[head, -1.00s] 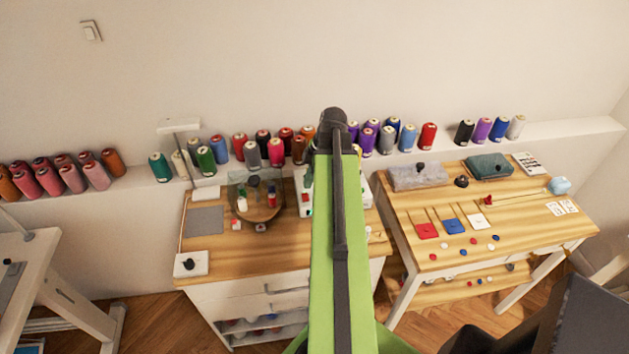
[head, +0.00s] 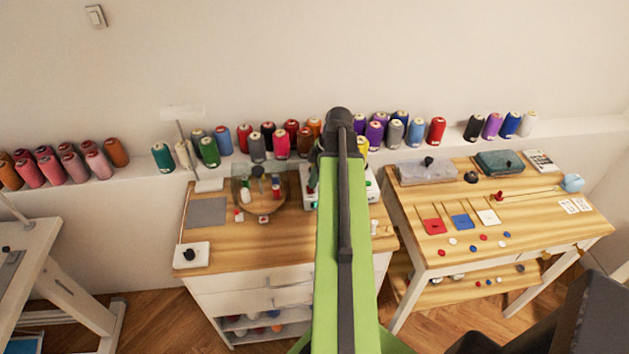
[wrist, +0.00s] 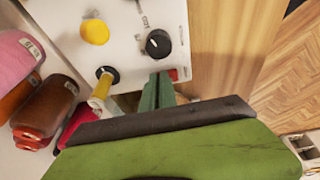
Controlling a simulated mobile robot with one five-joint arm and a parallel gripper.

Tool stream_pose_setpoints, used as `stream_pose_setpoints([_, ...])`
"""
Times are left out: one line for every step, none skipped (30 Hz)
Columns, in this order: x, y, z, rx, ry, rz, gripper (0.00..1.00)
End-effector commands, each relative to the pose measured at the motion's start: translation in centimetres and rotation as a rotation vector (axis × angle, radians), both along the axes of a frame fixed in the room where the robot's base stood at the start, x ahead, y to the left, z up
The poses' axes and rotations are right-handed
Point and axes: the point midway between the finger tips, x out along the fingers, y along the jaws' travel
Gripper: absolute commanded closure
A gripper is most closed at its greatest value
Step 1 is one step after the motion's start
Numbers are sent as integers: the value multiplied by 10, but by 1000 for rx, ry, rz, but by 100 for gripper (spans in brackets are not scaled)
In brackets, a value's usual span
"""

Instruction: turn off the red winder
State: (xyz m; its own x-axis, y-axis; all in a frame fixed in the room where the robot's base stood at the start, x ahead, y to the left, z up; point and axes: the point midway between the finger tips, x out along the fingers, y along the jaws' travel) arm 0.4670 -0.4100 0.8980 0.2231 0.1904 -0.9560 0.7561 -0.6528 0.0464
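A white winder unit (wrist: 135,30) fills the upper part of the wrist view. It has a yellow round button (wrist: 95,31), a black knob (wrist: 158,43) with a white pointer mark, and a yellow spool (wrist: 101,88) on a black-topped spindle. A small red patch (wrist: 184,74) shows at its edge. I cannot tell whether this belongs to the red winder. My gripper's teal fingers (wrist: 157,92) appear together, just below the black knob, with nothing visible between them. In the head view my arm hides most of the unit (head: 308,190) and my gripper.
Thread spools (head: 280,144) line the wall ledge behind the wooden desk (head: 250,262). A second table (head: 450,255) on the right holds coloured squares, buttons and boxes. Wood floor (wrist: 290,70) shows beyond the desk edge.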

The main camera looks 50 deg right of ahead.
Motion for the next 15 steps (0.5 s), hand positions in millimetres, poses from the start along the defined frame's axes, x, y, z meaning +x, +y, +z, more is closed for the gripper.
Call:
stream_pose_setpoints([0, -2, -5, -8, 3, 1, 100])
stream_pose_setpoints([0, -2, -5, -8, 3, 1, 100])
stream_pose_setpoints([0, -2, -6, -9, 3, 1, 100])
stream_pose_setpoints([0, -2, -6, -9, 3, 1, 100])
stream_pose_setpoints([0, -2, -6, -9, 3, 1, 100])
stream_pose_setpoints([0, -2, -6, -10, 4, 1, 100])
stream_pose_setpoints([-1, -1, -6, -10, 4, 1, 100])
stream_pose_setpoints([-1, -1, -6, -10, 4, 1, 100])
stream_pose_setpoints([-2, 0, -6, -10, 4, 1, 100])
stream_pose_setpoints([-3, 1, -6, -10, 4, 1, 100])
stream_pose_setpoints([-4, 2, -6, -10, 4, 1, 100])
stream_pose_setpoints([-6, 4, -6, -9, 4, 2, 100])
stream_pose_setpoints([-7, 5, -5, -9, 5, 2, 100])
stream_pose_setpoints([-9, 6, -5, -7, 5, 2, 100])
stream_pose_setpoints([-10, 8, -5, -7, 6, 3, 100])
